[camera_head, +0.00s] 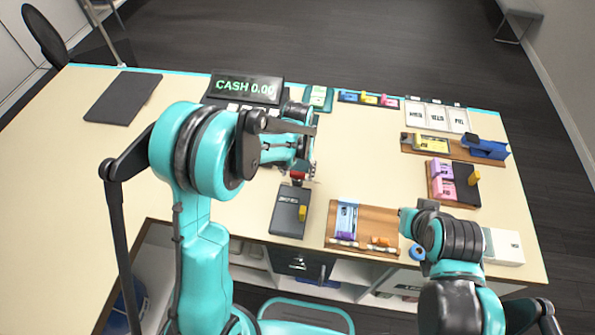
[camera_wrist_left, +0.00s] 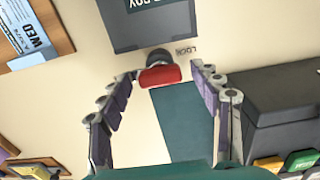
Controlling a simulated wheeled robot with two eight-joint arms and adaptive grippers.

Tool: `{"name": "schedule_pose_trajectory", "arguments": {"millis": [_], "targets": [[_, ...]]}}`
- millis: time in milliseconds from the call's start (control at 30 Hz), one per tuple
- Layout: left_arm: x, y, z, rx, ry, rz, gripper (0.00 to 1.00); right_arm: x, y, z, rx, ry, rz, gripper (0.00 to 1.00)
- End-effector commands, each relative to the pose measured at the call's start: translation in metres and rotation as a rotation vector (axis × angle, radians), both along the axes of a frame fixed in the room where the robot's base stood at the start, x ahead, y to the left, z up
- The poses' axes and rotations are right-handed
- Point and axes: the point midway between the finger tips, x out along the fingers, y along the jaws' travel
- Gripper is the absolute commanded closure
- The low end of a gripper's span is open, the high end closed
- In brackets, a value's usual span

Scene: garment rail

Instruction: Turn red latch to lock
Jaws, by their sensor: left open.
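The red latch (camera_wrist_left: 160,76) sits on a dark round pivot at the edge of a dark grey box (camera_wrist_left: 155,28) in the left wrist view. The word LOCK (camera_wrist_left: 186,51) is printed on the pale surface beside the pivot. My left gripper (camera_wrist_left: 165,72) is open, with one finger on each side of the latch; I cannot tell whether either finger touches it. In the head view the latch (camera_head: 298,176) shows as a small red spot under my left gripper (camera_head: 305,172), beside the grey box (camera_head: 287,213) with a yellow piece on it.
The cash display (camera_head: 245,87) stands behind my left arm. A wooden tray (camera_head: 377,217) lies right of the grey box. More trays and cards fill the counter's right side. The left part of the counter (camera_head: 90,190) is mostly clear, apart from a dark pad (camera_head: 124,97).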

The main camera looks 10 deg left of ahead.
Motion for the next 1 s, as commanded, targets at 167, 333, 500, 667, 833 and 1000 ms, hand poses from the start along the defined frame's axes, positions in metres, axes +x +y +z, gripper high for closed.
{"name": "schedule_pose_trajectory", "arguments": {"millis": [167, 333, 500, 667, 833, 1000], "targets": [[0.0, 0.0, 0.0, 0.0, 0.0, 0.0, 0.39, 0.0, 0.0, 0.0, 0.0, 0.0, 0.0, 1.0], [0.0, 0.0, 0.0, 0.0, 0.0, 0.0, 0.84, 0.0, 0.0, 0.0, 0.0, 0.0, 0.0, 1.0], [0.0, 0.0, 0.0, 0.0, 0.0, -0.001, 0.86, 0.0, 0.0, 0.0, 0.0, 0.0, 0.0, 1.0], [0.0, 0.0, 0.0, 0.0, 0.0, -0.023, 0.86, 0.0, 0.0, -0.001, 0.0, 0.0, 0.0, 1.0], [0.0, 0.0, 0.0, 0.0, 0.0, -0.094, 0.86, 0.0, 0.0, -0.005, 0.0, 0.0, 0.0, 1.0], [0.0, 0.0, -0.001, 0.0, 0.0, -0.216, 0.86, 0.0, 0.0, -0.011, 0.0, 0.0, 0.0, 1.0]]}}
